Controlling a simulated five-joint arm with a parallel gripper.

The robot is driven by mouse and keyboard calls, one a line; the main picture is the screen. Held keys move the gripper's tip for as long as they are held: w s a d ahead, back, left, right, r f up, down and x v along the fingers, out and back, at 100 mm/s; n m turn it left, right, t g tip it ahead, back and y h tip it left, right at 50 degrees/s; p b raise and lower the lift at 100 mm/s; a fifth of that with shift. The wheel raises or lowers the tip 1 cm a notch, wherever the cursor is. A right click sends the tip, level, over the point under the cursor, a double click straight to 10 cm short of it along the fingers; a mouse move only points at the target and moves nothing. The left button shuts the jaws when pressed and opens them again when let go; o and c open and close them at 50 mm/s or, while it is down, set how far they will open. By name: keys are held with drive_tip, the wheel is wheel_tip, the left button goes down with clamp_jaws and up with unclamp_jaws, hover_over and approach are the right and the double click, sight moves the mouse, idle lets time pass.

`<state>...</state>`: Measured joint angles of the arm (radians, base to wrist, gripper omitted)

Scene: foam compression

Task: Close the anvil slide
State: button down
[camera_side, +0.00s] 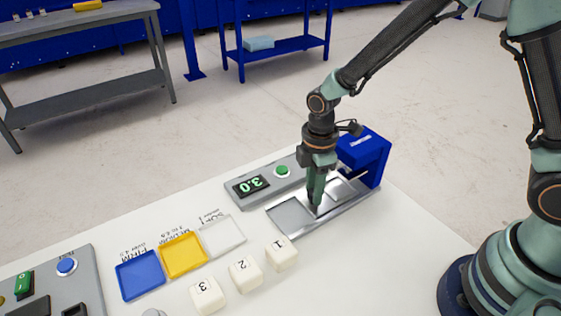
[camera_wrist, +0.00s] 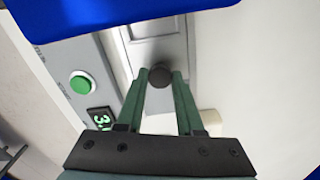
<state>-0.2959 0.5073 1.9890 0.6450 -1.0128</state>
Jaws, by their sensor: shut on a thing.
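The anvil slide is a grey metal plate (camera_side: 341,190) in a tray-like track, in front of and partly under a blue press housing (camera_side: 366,152). In the wrist view the slide's grey surface (camera_wrist: 158,45) carries a dark round knob (camera_wrist: 160,76). My gripper (camera_side: 316,207) reaches down onto the slide in the side view. In the wrist view my gripper (camera_wrist: 161,78) has its two green fingers on either side of the knob, shut on it. The fingers hide the knob in the side view.
A display reading 3.0 (camera_side: 251,186) and a green button (camera_side: 282,171) sit beside the track. White numbered blocks (camera_side: 245,272) and blue, yellow and white trays (camera_side: 183,255) lie at left front. The white table (camera_side: 400,250) is clear right of the track.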

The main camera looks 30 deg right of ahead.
sight(325, 195)
idle(0.4)
drive_tip(key=shift+d, duration=1.8)
drive_tip(key=c, duration=0.5)
unclamp_jaws()
drive_tip(key=shift+c, duration=0.2)
drive_tip(key=shift+r, duration=0.1)
wheel_tip(325, 195, up, 12)
